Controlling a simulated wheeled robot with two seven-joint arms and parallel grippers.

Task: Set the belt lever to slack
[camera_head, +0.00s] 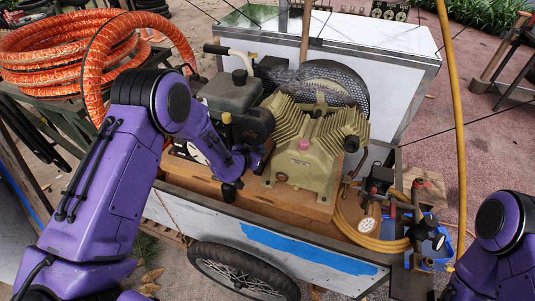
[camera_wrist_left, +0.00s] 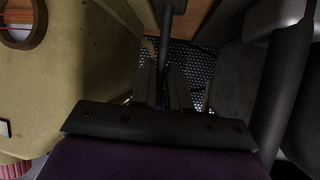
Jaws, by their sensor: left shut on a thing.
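The belt lever (camera_wrist_left: 173,22) shows in the left wrist view as a dark bar, running from the top edge down between my fingers. My left gripper (camera_wrist_left: 164,78) is shut on it. In the head view my left gripper (camera_head: 257,157) reaches in between the compressor and the engine. Its fingertips and the lever's lower part are hard to make out there. The olive compressor (camera_head: 306,154) stands to its right. The perforated belt guard (camera_head: 345,83) is behind, and it shows in the wrist view past my fingers. My right gripper is out of view.
The dark engine (camera_head: 229,92) is close to my left wrist. Gauges and a yellow hose (camera_head: 375,242) are at the cart's right end. An orange hose coil (camera_head: 60,58) lies at upper left. The cart's side wall (camera_head: 270,240) runs along the front.

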